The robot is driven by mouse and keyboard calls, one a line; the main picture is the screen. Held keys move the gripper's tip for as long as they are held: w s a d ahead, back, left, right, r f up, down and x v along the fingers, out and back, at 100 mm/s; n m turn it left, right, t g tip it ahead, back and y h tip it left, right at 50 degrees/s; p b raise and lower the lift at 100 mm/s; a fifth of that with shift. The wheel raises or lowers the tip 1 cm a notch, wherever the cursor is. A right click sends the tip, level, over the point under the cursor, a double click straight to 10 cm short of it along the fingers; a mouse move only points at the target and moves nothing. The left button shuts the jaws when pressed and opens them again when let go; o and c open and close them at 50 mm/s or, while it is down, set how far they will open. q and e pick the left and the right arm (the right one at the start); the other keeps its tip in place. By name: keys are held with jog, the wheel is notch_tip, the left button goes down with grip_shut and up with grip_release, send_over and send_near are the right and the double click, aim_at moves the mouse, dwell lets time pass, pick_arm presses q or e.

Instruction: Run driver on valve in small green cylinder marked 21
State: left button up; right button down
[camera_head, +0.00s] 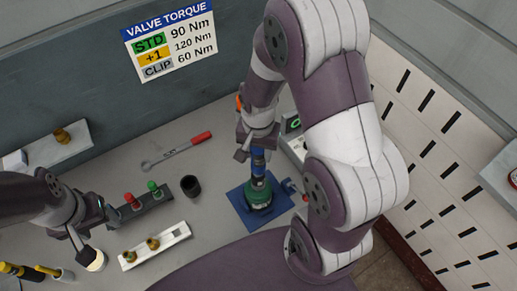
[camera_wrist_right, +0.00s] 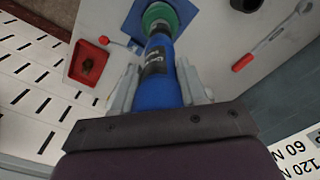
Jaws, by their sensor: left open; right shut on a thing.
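My right gripper (camera_head: 257,147) is shut on a blue driver (camera_head: 258,166) and holds it upright over the small green cylinder (camera_head: 260,198). The green cylinder sits on a blue plate (camera_head: 240,204). In the right wrist view my fingers (camera_wrist_right: 158,88) flank the blue driver body (camera_wrist_right: 158,72), and its far end meets the green cylinder (camera_wrist_right: 159,14). The valve is hidden under the driver, and I cannot read a number on the cylinder. My left gripper (camera_head: 85,240) is open at the lower left, beside a pale round-ended object (camera_head: 96,262) that it may not be touching.
A red-handled wrench (camera_head: 178,151), a black cup (camera_head: 190,186), a dark rack (camera_head: 145,207) with red and green knobs, and a white holder (camera_head: 174,237) with brass fittings lie left of the plate. A red tray (camera_wrist_right: 77,62) shows in the wrist view. A torque sign (camera_head: 170,37) hangs behind.

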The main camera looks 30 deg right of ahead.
jog(key=shift+r, duration=0.35)
jog(key=shift+r+p, duration=0.65)
jog(key=shift+r, duration=1.95)
jog(key=shift+w, duration=0.15)
